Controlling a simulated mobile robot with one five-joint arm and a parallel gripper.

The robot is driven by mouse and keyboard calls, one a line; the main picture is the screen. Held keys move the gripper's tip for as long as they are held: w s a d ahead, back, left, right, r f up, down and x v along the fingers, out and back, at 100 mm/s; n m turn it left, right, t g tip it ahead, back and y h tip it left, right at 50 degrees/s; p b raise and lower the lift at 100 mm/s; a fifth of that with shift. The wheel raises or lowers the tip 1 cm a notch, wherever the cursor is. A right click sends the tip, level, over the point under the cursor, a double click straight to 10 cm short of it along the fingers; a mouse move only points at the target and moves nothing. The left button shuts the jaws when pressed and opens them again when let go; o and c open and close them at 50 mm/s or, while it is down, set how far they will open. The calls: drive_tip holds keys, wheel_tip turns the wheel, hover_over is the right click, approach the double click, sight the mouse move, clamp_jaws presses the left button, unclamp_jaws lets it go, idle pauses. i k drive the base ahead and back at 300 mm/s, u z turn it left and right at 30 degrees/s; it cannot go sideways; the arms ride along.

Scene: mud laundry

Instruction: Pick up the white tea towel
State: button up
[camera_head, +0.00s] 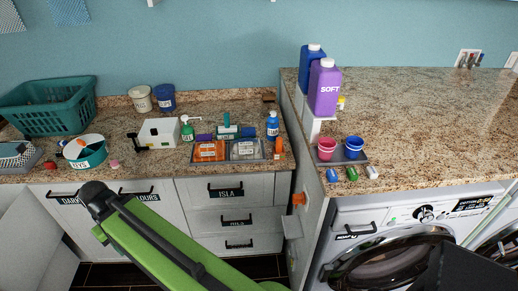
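I cannot pick out a white tea towel with certainty in the head view. A folded white-and-dark patterned item (12,152) lies in a grey tray at the far left of the counter; I cannot tell whether it is cloth. My green arm reaches up from the bottom edge to a dark joint in front of the left drawers. No gripper fingers can be made out. A dark shape at the bottom right corner is cut off by the frame.
The left granite counter (115,178) holds a teal basket (45,108), a round teal tub (88,158), a white box (158,132) and a tray of bottles (228,157). The higher right counter (430,120) is mostly clear behind pink and blue cups. A washer (385,262) stands below.

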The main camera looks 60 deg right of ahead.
sight(244, 147)
drive_tip(key=u, duration=0.05)
drive_tip(key=i, duration=1)
drive_tip(key=z, duration=0.05)
